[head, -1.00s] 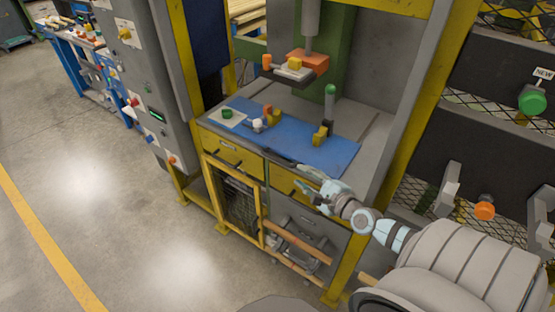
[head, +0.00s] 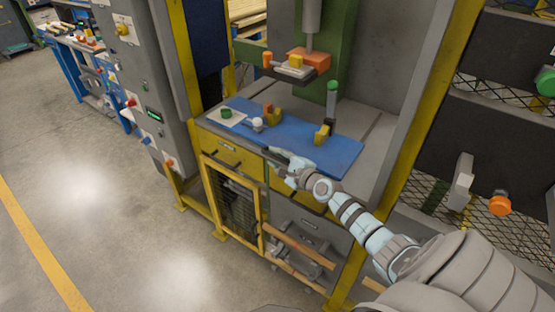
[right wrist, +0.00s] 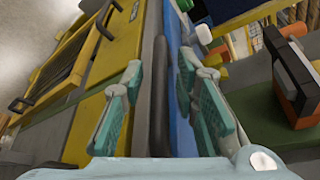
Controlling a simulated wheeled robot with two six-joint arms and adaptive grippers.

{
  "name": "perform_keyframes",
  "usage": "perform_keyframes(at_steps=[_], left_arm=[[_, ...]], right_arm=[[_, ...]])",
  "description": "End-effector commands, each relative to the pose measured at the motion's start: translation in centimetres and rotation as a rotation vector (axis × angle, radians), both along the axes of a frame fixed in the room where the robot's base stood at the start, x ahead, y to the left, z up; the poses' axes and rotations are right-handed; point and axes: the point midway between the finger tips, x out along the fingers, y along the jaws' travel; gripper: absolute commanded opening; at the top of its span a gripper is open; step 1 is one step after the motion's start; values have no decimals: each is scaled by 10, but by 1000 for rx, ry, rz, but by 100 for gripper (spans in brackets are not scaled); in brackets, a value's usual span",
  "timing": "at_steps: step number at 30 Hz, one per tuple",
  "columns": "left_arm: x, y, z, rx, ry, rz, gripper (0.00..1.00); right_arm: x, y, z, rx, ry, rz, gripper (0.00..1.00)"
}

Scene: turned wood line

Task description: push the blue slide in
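The blue slide (head: 300,143) is a flat blue plate on the grey press table. It carries several small parts. Its blue face also shows in the right wrist view (right wrist: 179,95), with a dark rounded bar (right wrist: 160,75) along its front edge. My right gripper (head: 281,163) is at this front edge, above the yellow drawers. In the right wrist view its teal-padded fingers (right wrist: 160,103) are apart, with the dark bar between them in the picture. I cannot tell whether they touch it. The head view partly hides the front edge behind the gripper. My left gripper is out of view.
A yellow frame post (head: 425,130) stands close right of my arm. Grey floor (head: 100,190) is clear at left.

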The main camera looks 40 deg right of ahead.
Motion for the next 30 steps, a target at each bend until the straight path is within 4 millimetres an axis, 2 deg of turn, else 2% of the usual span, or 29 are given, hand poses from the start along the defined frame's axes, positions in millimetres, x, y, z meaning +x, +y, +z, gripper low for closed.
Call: perform_keyframes(at_steps=[1, 4, 14, 19, 22, 30], left_arm=[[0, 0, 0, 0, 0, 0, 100], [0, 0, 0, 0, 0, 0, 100], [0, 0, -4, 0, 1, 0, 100], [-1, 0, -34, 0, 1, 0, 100], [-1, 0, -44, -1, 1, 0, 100], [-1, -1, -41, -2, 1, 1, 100]], right_arm=[[0, 0, 0, 0, 0, 0, 15], [0, 0, 0, 0, 0, 0, 0], [0, -3, -2, -1, 0, -1, 0], [8, -28, -7, -6, -3, -2, 0], [12, -41, -5, -4, -3, -2, 0], [12, -43, -1, 0, 3, 1, 0]])
